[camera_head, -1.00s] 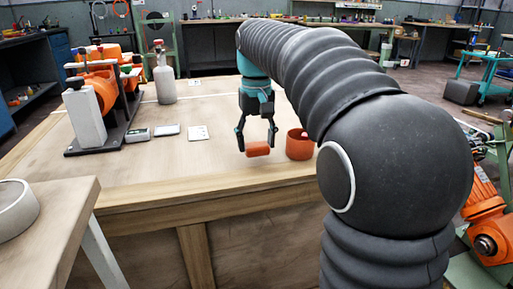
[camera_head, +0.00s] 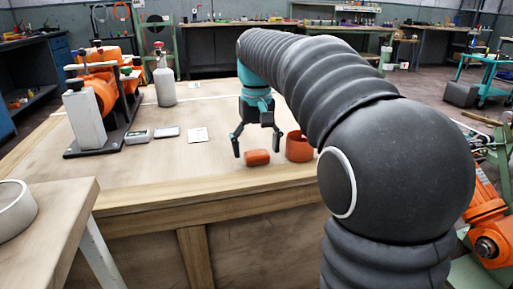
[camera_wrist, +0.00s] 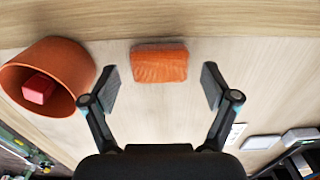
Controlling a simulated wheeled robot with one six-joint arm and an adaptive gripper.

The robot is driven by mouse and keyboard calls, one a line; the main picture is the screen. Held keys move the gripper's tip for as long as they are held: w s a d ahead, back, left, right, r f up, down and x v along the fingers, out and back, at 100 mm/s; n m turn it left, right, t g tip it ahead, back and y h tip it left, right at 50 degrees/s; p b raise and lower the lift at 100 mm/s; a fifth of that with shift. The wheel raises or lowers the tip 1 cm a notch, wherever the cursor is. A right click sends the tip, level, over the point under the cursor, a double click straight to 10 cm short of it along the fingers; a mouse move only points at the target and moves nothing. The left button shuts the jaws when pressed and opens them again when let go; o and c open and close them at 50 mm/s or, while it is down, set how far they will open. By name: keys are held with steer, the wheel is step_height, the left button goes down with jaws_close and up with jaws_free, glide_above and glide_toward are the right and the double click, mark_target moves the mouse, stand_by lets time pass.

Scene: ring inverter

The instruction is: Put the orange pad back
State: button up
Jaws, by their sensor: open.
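The orange pad (camera_head: 257,158) lies flat on the wooden workbench (camera_head: 215,182) near its front edge. In the wrist view the pad (camera_wrist: 159,63) sits between and a little beyond my open fingertips, touching neither. My gripper (camera_head: 257,148) is open and empty, just above and behind the pad; it also shows in the wrist view (camera_wrist: 161,88). An orange round cup (camera_head: 299,147) stands on the bench just right of the pad. In the wrist view the cup (camera_wrist: 62,62) is at the left and holds a red block (camera_wrist: 38,88).
An orange machine on a dark base (camera_head: 108,138) stands at the bench's left, with a grey bottle (camera_head: 164,82) behind it. Small flat devices (camera_head: 166,132) and a white card (camera_head: 197,135) lie mid-bench. A side table with a white ring (camera_head: 15,208) is at the front left.

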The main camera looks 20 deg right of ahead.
mark_target(256, 151)
step_height(256, 151, up, 12)
steer(key=p, duration=0.3)
steer(key=s+f+t+p, duration=0.1)
steer(key=s+f+t, duration=0.1)
steer(key=s+f, duration=0.7)
steer(key=s+f+t+p, duration=0.1)
steer(key=s+f+t, duration=0.2)
steer(key=s+f, duration=0.6)
steer(key=shift+s+t, duration=0.3)
steer(key=shift+s, duration=2.5)
steer(key=shift+f, duration=0.1)
